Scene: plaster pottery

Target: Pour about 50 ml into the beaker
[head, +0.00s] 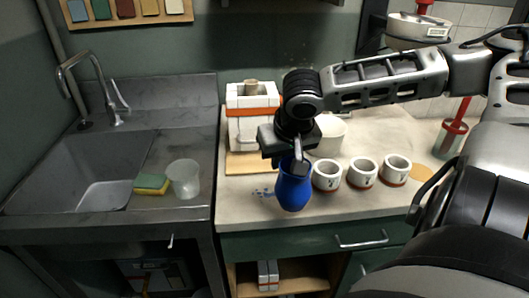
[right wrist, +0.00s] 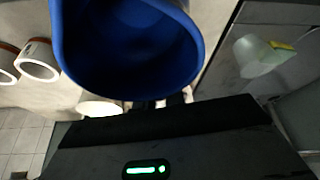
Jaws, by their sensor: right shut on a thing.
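My right gripper (head: 297,160) is shut on a blue jug (head: 293,190) and holds it roughly upright over the front edge of the worktop. In the right wrist view the blue jug (right wrist: 135,45) shows its wide mouth; I cannot make out any liquid in it. The beaker (head: 184,178), a clear, frosted-looking cup, stands upright on the sink's drainboard, left of the jug and apart from it. It also shows in the right wrist view (right wrist: 256,60). Its fill level cannot be read. My left gripper is not in view.
A green and yellow sponge (head: 151,184) lies just left of the beaker by the sink basin (head: 80,165). Three white cups (head: 362,172) stand right of the jug. A strapped plaster mould (head: 250,120) and a white bowl (head: 329,135) stand behind it.

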